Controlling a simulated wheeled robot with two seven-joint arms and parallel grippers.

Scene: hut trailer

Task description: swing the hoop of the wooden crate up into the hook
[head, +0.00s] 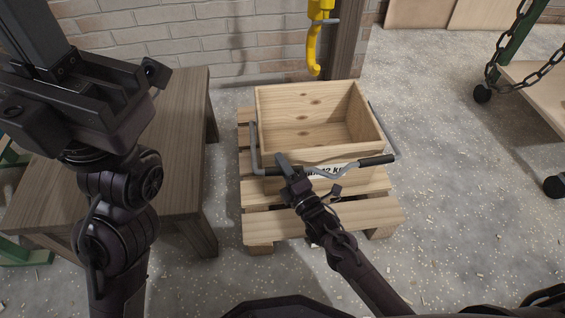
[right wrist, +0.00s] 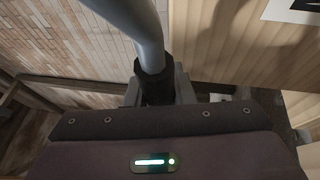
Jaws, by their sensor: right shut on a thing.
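The open wooden crate (head: 305,147) stands upright on a pallet in the head view. Its grey metal hoop (head: 345,172) with black sleeves hangs low across the crate's front, partly covering a white label. My right gripper (head: 287,170) is shut on the hoop near its left black sleeve. In the right wrist view the hoop's grey bar (right wrist: 145,30) runs up from the black sleeve (right wrist: 156,82) between the fingers. The yellow hook (head: 314,50) hangs above and behind the crate, apart from the hoop. My left gripper (head: 45,65) is at the upper left, touching nothing visible; its jaw opening is unclear.
The crate rests on a slatted wooden pallet (head: 262,230). A wooden table (head: 180,120) stands to its left, below my left arm. A brick wall (head: 230,40) and a post are behind. A wheeled cart with a chain (head: 508,60) is at the right. Floor between pallet and cart is clear.

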